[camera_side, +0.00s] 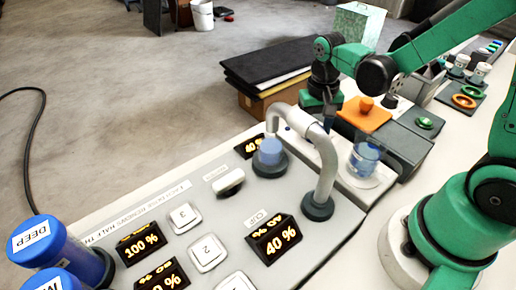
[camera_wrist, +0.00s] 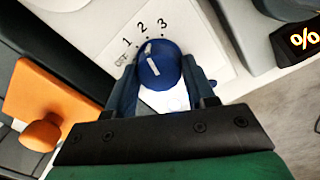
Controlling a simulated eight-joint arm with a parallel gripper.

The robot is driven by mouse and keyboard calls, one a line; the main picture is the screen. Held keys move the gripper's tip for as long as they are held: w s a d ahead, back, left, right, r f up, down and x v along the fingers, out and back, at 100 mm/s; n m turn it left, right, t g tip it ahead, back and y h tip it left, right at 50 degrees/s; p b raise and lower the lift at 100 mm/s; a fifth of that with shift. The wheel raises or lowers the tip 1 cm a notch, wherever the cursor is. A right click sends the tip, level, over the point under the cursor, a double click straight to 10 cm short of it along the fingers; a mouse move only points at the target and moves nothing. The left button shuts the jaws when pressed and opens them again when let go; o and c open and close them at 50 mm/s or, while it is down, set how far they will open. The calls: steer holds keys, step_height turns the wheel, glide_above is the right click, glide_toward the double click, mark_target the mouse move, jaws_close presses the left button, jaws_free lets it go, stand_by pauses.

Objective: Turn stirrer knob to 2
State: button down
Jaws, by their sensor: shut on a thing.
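The stirrer knob (camera_wrist: 158,68) is round and blue with a white pointer line, on a white panel marked OFF, 1, 2 and 3 (camera_wrist: 142,30). The pointer is aimed up and slightly left in the wrist view, roughly at the 2. My gripper (camera_wrist: 160,85) has its two blue fingers shut on the knob, one on each side. In the side view my gripper (camera_side: 329,122) points down behind the grey bent pipe; the knob cannot be made out there.
An orange lid with a knob (camera_side: 364,115) lies right of my gripper in the side view. The bent pipe (camera_side: 326,160), a glass beaker (camera_side: 364,158) and a panel with percent displays (camera_side: 274,240) stand in front. Black slabs (camera_side: 268,65) lie behind.

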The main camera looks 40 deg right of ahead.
steer(key=shift+c, duration=1.4)
jaws_free()
steer(key=shift+r, duration=2.85)
steer(key=s+a+r+n+t, duration=0.2)
steer(key=a+r+n+t, duration=0.2)
steer(key=n+t, duration=0.2)
steer(key=shift+s+r+t, duration=0.15)
steer(key=shift+s+t, duration=0.1)
steer(key=shift+t, duration=0.45)
